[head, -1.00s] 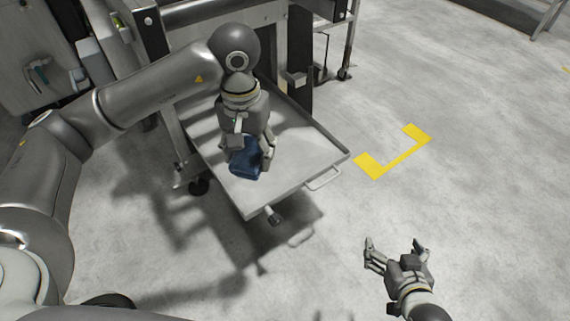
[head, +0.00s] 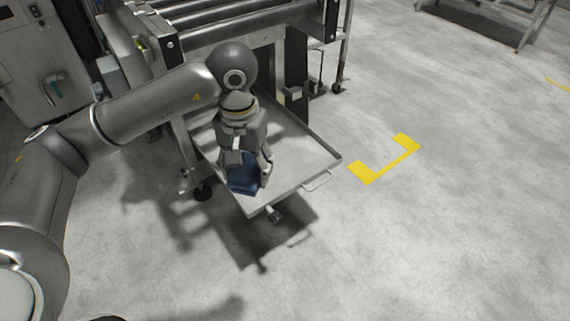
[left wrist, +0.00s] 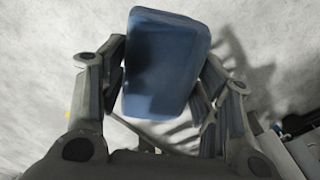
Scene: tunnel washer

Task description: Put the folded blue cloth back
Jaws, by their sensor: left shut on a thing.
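The folded blue cloth (head: 242,178) is a dark blue block-like bundle. My left gripper (head: 247,172) points down and is shut on it, over the grey metal tray cart (head: 305,152). In the left wrist view the cloth (left wrist: 165,62) sits between the two fingers of the left gripper (left wrist: 160,80). The cloth appears at or just above the tray surface; I cannot tell whether it touches. The gripper hides part of the cloth. My right gripper is not in view.
The tray has a raised rim and a handle (head: 317,181) at its right. Behind it stands a machine with metal rollers (head: 240,20). A yellow floor mark (head: 385,160) lies to the right. The floor to the right and front is clear.

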